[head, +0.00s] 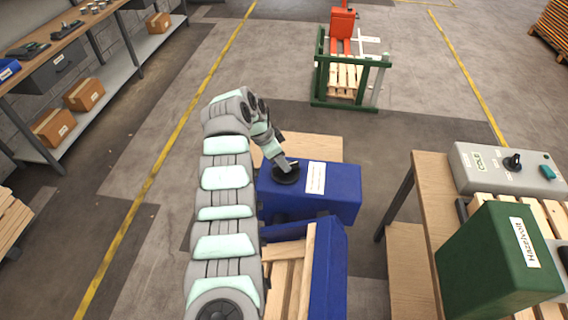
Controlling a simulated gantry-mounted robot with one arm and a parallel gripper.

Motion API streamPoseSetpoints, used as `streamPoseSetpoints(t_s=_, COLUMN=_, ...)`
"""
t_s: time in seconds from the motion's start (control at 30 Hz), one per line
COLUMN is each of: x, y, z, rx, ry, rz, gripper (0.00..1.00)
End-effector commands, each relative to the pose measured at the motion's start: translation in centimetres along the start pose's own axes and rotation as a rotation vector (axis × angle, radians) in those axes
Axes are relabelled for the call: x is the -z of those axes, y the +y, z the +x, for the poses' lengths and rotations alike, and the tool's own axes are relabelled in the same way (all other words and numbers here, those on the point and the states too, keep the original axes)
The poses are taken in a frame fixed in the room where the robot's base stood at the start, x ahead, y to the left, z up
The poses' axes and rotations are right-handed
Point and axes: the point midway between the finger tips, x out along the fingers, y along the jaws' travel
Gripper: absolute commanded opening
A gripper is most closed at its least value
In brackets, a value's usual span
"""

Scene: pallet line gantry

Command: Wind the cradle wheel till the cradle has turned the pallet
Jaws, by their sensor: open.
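A blue housing (340,200) with a white label stands in the middle, and a dark round wheel (286,176) sits on its top left. My gripper (285,166) is down over this wheel; its fingers are small and partly hidden, so I cannot tell whether they touch the rim. Below the housing is a blue cradle (330,270) with a slatted wooden pallet (284,285) against its left side. My arm covers the pallet's left part, so its full tilt is hard to judge.
A bench at right (428,190) carries a control box (500,168) with a black knob and a green box (495,265). A green frame (318,80) with a pallet and a red pallet truck (343,22) stands behind. Shelves with cardboard boxes line the left. Floor between is clear.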

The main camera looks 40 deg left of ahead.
Motion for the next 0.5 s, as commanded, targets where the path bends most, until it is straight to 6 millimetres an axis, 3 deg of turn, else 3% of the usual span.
streamPoseSetpoints(t_s=0.2, x=0.0, y=-0.1, z=1.9, rx=-0.001, ry=0.001, rz=-0.002, gripper=0.42)
streamPoseSetpoints(t_s=0.5, x=0.0, y=0.0, z=2.7, rx=-0.001, ry=0.0, rz=0.0, gripper=0.42)
